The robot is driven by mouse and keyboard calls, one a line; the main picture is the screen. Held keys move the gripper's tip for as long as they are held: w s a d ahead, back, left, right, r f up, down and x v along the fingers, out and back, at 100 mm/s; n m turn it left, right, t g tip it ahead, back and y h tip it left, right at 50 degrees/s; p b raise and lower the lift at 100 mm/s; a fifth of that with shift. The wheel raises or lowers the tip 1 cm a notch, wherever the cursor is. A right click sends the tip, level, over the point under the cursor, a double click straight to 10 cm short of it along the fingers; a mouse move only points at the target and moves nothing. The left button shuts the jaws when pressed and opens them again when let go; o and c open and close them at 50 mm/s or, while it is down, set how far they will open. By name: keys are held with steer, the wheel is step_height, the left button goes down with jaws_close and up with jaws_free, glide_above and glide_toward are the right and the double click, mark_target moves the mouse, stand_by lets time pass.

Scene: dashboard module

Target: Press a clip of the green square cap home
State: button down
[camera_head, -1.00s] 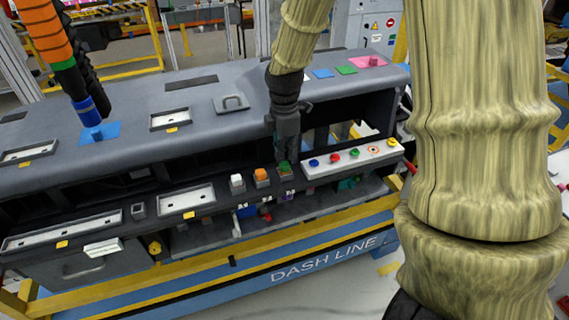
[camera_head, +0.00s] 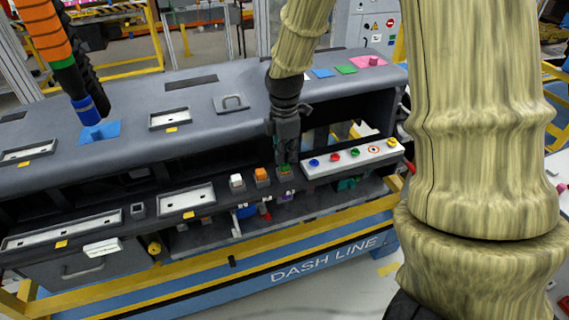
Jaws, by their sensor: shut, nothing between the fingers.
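The green square cap (camera_head: 285,168) sits on its socket on the front ledge of the dashboard module, at the right end of a short row. My gripper (camera_head: 287,161) is shut and points down from above, with its tips at the cap. The tips hide part of the cap. I cannot tell from this view whether they touch it, or how its clips sit.
An orange cap (camera_head: 261,174) and a white cap (camera_head: 237,181) stand just left of the green one. A white panel with several coloured buttons (camera_head: 352,158) lies close to the right. The dashboard top (camera_head: 210,110) rises behind the ledge.

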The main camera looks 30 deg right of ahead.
steer(key=shift+s+f+b, duration=0.1)
steer(key=shift+f+b, duration=0.2)
steer(key=shift+f, duration=0.6)
stand_by(1.1)
step_height(320, 180, up, 8)
steer(key=p, duration=0.7)
steer(key=shift+r, duration=0.1)
stand_by(0.7)
